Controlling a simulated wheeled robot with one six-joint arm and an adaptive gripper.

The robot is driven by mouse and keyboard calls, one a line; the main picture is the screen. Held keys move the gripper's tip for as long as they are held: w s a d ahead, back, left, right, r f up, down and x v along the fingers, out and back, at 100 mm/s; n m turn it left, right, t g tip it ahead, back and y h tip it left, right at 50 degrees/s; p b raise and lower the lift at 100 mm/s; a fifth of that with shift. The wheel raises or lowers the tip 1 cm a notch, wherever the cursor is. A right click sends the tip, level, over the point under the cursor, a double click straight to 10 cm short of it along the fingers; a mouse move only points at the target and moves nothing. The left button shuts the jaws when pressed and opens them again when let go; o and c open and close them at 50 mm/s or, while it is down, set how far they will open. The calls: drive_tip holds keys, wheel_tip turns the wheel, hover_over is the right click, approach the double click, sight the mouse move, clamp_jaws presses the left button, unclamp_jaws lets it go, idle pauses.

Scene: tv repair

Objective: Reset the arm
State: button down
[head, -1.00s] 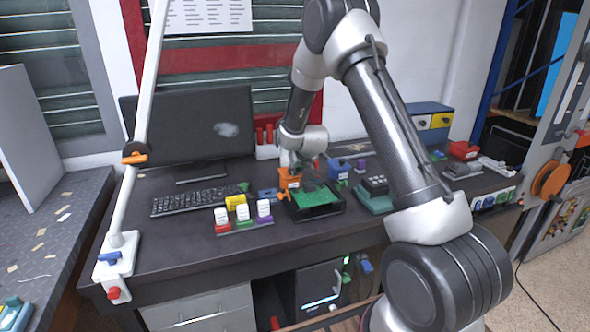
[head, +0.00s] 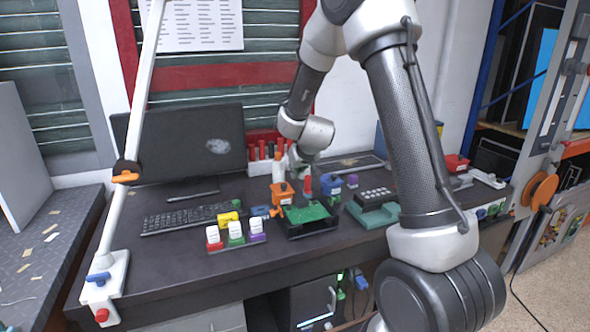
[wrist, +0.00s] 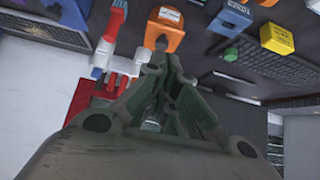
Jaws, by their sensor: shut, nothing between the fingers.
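My gripper (head: 299,172) hangs in the air at the end of my arm, above the back of the workbench (head: 190,275). It is behind the green circuit board (head: 306,212) in its black tray and close to an orange block (head: 282,194) in the picture. In the wrist view my gripper (wrist: 166,55) has its fingers together with nothing between them. The orange block (wrist: 165,28) lies just beyond the fingertips there, and I see no contact. A red and white tool (wrist: 112,45) is to the left of the fingers.
A monitor (head: 192,150) and keyboard (head: 185,218) stand at left. White-capped coloured blocks (head: 237,236) and a teal device (head: 374,205) are on the bench. A white lamp pole (head: 135,150) rises at the left. The bench's front left is clear.

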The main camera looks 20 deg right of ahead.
drive_tip(key=shift+s+a+r, duration=0.1)
drive_tip(key=shift+s+r, duration=0.25)
drive_tip(key=shift+r, duration=0.05)
drive_tip(key=s+a+f+g+y, duration=0.25)
drive_tip(key=s+g, duration=0.25)
drive_tip(key=s, duration=0.7)
drive_tip(key=s+d+r, duration=0.2)
drive_tip(key=s+r, duration=0.4)
drive_tip(key=s, duration=0.3)
drive_tip(key=s+d+r+h, duration=0.1)
drive_tip(key=s+d+r, duration=0.1)
drive_tip(key=s+r, duration=0.4)
drive_tip(key=s+d+r+h, duration=0.1)
drive_tip(key=s+r, duration=0.5)
drive_tip(key=s, duration=0.7)
drive_tip(key=shift+d+r+t, duration=0.15)
drive_tip(key=shift+d+t, duration=0.25)
drive_tip(key=shift+d, duration=0.15)
drive_tip(key=shift+h, duration=0.25)
